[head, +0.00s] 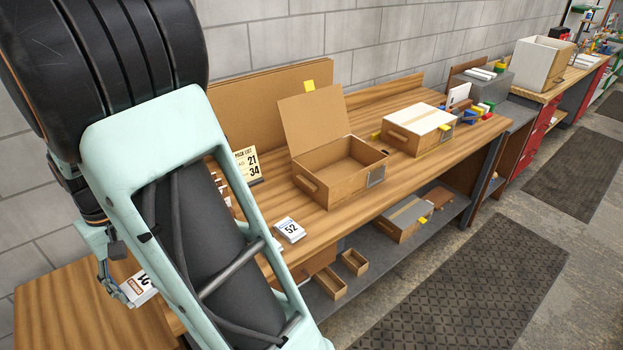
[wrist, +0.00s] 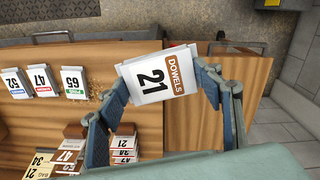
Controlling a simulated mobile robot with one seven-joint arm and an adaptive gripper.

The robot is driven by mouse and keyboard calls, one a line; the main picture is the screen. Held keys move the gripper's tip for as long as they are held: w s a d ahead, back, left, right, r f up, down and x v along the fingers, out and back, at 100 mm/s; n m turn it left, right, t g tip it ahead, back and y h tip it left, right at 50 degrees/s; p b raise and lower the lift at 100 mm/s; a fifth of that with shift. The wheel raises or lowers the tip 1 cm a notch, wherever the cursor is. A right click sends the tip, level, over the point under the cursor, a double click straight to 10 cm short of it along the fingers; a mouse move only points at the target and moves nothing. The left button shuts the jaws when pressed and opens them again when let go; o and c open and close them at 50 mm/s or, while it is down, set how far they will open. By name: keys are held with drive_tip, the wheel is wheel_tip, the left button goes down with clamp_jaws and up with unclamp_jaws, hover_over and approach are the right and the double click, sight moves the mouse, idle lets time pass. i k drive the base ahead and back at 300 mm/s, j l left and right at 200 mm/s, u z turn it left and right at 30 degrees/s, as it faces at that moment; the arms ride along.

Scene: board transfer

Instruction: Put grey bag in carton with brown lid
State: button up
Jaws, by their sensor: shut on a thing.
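My gripper (wrist: 160,68) is shut on a pale grey-white bag (wrist: 150,88) with a brown label reading "DOWELS" and "21". A finger lies on each side of the bag. In the head view my gripper (head: 116,288) and the bag (head: 141,289) are at the lower left, above the wooden surface, partly behind my arm. The carton with the brown lid (head: 313,122) stands on the bench at the middle. Its lid is up and its inside looks empty. No other bag in view is clearly grey.
A carton with a white top (head: 420,118) stands to the right. A bag marked 52 (head: 290,230) lies on the bench's front edge. The wrist view shows bags marked 47 (wrist: 44,80) and 69 (wrist: 73,82). A pack-list card (head: 247,165) stands left of the open carton.

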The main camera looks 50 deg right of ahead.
sight(342, 171)
drive_tip(key=l, duration=1.75)
drive_tip(key=l+z, duration=0.1)
drive_tip(key=l, duration=1.7)
drive_tip(key=i, duration=0.05)
